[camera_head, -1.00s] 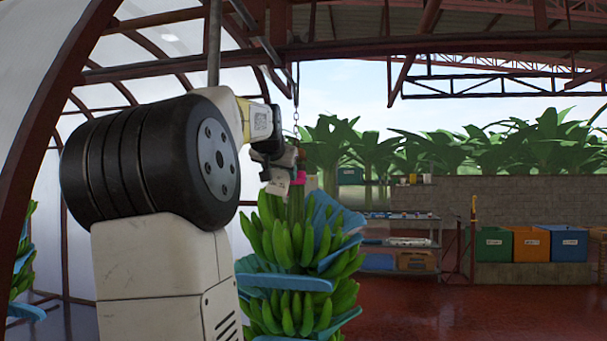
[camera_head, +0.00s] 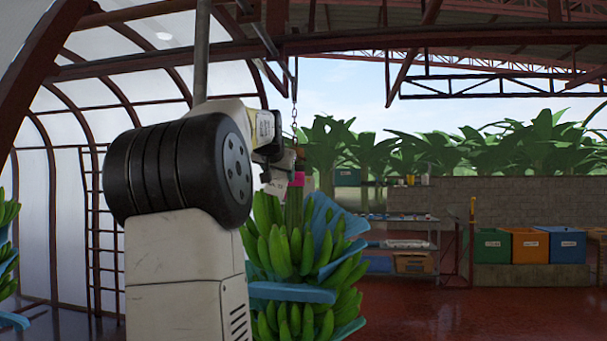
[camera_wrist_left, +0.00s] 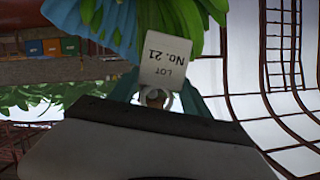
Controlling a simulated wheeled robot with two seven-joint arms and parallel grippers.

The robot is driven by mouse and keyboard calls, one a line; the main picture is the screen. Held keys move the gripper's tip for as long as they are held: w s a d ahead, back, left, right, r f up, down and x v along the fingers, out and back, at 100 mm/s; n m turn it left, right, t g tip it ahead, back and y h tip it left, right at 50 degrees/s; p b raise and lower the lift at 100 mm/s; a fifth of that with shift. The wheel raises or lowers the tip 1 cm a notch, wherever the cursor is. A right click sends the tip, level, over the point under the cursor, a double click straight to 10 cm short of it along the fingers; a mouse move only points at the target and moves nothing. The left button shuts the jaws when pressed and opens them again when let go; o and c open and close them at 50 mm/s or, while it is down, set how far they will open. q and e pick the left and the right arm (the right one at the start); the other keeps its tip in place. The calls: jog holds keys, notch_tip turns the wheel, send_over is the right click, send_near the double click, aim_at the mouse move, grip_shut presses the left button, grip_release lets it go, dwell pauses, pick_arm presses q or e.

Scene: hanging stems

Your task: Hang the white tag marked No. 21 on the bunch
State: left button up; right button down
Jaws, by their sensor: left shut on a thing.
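The white tag reading "LOT No. 21" (camera_wrist_left: 167,62) appears upside down in the left wrist view. Its ring end sits between the fingers of my left gripper (camera_wrist_left: 158,98), which is shut on it. In the head view the small white tag (camera_head: 276,187) hangs below my left gripper (camera_head: 284,161), close to the stem top. The bunch (camera_head: 290,235) of green bananas hangs from a chain, with blue sheets between its hands. A pink band (camera_head: 297,179) is around its stem, right beside the tag. I cannot tell whether tag and stem touch. My right gripper is not in view.
The chain (camera_head: 294,115) runs up to an overhead beam. Another bunch (camera_head: 7,240) hangs at the far left. A metal shelf (camera_head: 400,220) and green, orange and blue crates (camera_head: 530,246) stand at the back right. The red floor between is clear.

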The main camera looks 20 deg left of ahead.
pick_arm(q)
jog(key=w, duration=0.2)
jog(key=shift+w+a, duration=0.25)
jog(key=shift+w, duration=0.15)
jog(key=shift+w+d, duration=0.1)
jog(key=shift+w, duration=0.05)
jog(key=w+a, duration=0.1)
jog(key=w, duration=0.5)
jog(key=shift+w+a, duration=0.25)
dwell(5.0)
jog(key=shift+a+f, duration=0.25)
jog(key=shift+f, duration=0.05)
dwell(0.5)
dwell(0.4)
jog(key=o, duration=1.7)
